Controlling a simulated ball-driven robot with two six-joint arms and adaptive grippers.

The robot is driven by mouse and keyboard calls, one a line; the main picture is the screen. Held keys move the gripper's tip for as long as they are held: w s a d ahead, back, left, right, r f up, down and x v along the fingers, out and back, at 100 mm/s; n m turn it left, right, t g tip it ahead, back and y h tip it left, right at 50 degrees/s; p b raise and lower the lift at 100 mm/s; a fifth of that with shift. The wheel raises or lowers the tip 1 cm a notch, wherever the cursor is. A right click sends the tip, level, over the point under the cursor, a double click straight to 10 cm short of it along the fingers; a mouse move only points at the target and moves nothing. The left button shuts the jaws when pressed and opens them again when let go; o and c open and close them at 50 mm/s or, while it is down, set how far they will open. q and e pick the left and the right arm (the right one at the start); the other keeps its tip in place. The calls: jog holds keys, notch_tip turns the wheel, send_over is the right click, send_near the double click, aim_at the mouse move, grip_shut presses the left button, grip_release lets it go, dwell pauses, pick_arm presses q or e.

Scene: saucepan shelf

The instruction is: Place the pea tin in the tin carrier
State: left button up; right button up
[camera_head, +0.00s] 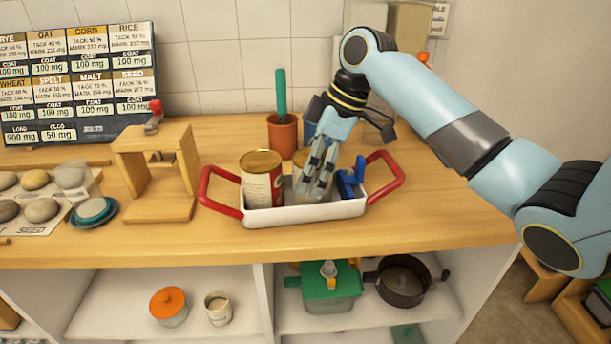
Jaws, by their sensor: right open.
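The tin carrier (290,217) is a white tray with red handles at both ends, near the front of the wooden counter. A tin (262,180) with a gold lid and a white and red label stands upright in its left part. A second, pale tin-like thing (300,178) shows only partly in the middle of the carrier, behind my right gripper's fingers; its label is hidden, so I cannot tell whether it is the pea tin. My right gripper (316,188) is open and points down into the middle of the carrier. My left gripper is not in view.
A blue object (351,180) sits in the carrier's right part. A terracotta pot (283,136) with a green-handled tool stands behind. A wooden stand (158,172) is at the left, with stones beyond. The shelf below holds a green pot (330,290) and a dark pan (402,284).

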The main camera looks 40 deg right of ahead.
jog(key=v, duration=0.9)
jog(key=shift+r, duration=0.15)
